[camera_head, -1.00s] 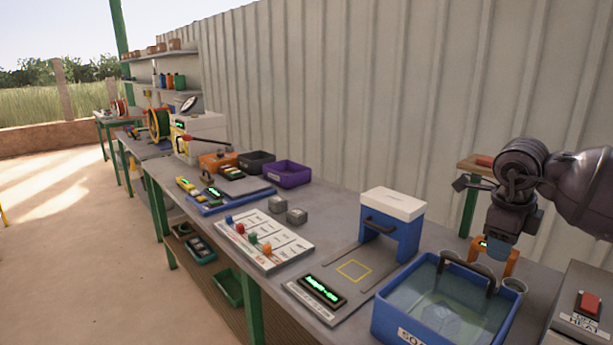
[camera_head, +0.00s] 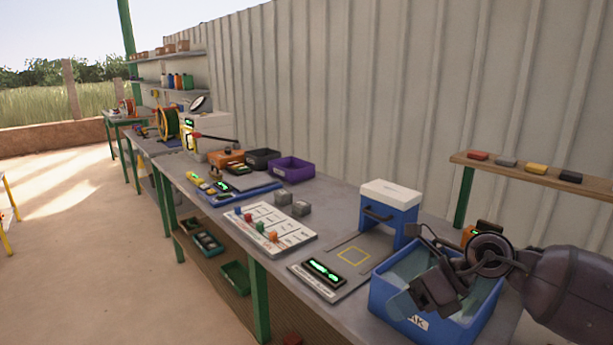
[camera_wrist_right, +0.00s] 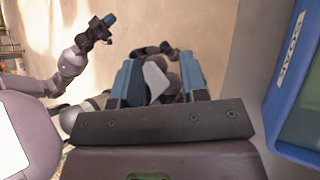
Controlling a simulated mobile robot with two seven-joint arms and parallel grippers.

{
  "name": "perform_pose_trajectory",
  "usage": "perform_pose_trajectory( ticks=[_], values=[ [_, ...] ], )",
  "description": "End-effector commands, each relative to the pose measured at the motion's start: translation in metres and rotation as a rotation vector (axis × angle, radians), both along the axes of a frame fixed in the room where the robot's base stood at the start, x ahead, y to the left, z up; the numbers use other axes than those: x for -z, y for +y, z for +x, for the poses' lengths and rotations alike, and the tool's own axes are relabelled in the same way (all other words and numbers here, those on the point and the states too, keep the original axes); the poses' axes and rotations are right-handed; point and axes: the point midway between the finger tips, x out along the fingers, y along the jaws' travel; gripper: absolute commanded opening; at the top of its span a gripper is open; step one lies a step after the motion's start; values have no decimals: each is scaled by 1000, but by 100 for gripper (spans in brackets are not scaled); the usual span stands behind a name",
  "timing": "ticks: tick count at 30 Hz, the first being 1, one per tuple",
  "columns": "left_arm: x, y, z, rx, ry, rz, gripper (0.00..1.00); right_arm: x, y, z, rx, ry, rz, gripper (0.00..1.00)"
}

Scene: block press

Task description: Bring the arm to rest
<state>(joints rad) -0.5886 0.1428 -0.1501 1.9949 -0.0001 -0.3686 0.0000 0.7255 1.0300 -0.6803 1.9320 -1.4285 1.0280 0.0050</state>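My right arm comes in from the right in the head view, bent over the blue soak tub (camera_head: 392,313). Its gripper (camera_head: 400,303) hangs above the tub's front left part and partly hides its water and label. In the right wrist view the two blue fingers of this gripper (camera_wrist_right: 160,78) stand apart. A pale grey shape shows between them, seemingly part of my body below, not a held thing. My left gripper (camera_wrist_right: 106,22) shows small at the top left of the right wrist view, away from the bench. Its finger opening is too small to judge.
The blue press (camera_head: 388,212) with a white top stands behind the tub. A white board (camera_head: 268,228) with coloured pegs and two grey blocks (camera_head: 291,203) lie left of it. A wooden shelf (camera_head: 530,173) holds coloured blocks at right.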

Motion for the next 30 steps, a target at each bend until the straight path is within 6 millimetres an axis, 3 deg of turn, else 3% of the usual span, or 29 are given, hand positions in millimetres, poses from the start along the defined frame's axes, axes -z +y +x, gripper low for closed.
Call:
perform_pose_trajectory(
  ticks=[3, 6, 12, 17, 20, 26, 30],
  values=[
    [2, 0, -3, -2, 5, 0, 0, -3, 39, -18, 59, 55, 280, 40],
    [3, 1, -5, -3, 10, 1, 0, -15, 59, -28, 142, 104, 507, 40],
    [7, 2, -12, -7, 25, 1, 0, -37, 69, -33, 387, 232, 928, 40],
    [9, 2, -13, -7, 28, 1, 0, -43, 49, -30, 653, 350, 1219, 40],
    [8, 2, -11, -6, 26, 0, 0, -37, 27, -28, 846, 430, 1375, 40],
    [6, 1, -8, -4, 20, 0, 0, 0, -26, -35, 1289, 603, 1613, 40],
    [4, 1, -6, -3, 14, -1, 0, 42, -63, -55, 1635, 735, 1709, 40]
  ],
)
